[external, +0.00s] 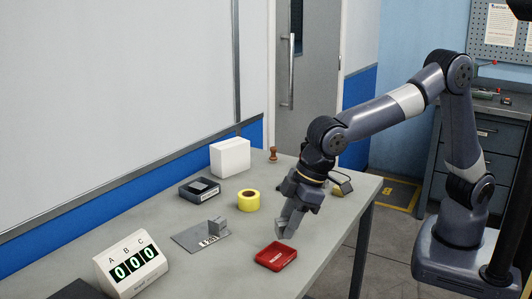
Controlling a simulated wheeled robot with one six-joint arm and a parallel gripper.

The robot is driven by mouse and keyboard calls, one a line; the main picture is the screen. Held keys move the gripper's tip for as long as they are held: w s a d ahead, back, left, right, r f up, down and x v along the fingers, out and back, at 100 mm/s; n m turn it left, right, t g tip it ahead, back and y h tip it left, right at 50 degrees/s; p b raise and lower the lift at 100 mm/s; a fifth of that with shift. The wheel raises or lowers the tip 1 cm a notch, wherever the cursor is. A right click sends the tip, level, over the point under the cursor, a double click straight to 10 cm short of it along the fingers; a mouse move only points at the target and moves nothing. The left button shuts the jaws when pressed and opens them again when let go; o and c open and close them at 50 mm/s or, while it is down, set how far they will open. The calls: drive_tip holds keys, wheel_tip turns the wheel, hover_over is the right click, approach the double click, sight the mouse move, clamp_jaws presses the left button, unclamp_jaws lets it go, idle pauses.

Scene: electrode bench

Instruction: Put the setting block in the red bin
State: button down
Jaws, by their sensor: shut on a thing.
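The red bin (276,257) is a small shallow open tray near the front edge of the bench. My gripper (289,222) points down just above and behind the bin. It is shut on a light grey piece, which I take to be the setting block; the fingers and the piece are close in colour, so its outline is hard to tell. The piece appears to be above the bench, not inside the bin.
A counter showing zeros (133,262) stands at front left. A yellow tape roll (248,200), a dark grey device (199,190), a white box (230,157) and a small brown stamp (273,154) stand farther back. The bench (330,225) is bare right of the bin.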

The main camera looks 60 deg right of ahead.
drive_tip(key=shift+f, duration=1)
drive_tip(key=shift+f+b, duration=0.4)
drive_tip(key=shift+f, duration=0.2)
drive_tip(key=c, duration=1)
unclamp_jaws()
drive_tip(key=shift+c, duration=0.2)
drive_tip(key=shift+r, duration=0.1)
drive_tip(key=shift+r, duration=0.2)
drive_tip(key=p+v, duration=0.1)
drive_tip(key=v, duration=1.1)
drive_tip(key=shift+r, duration=0.3)
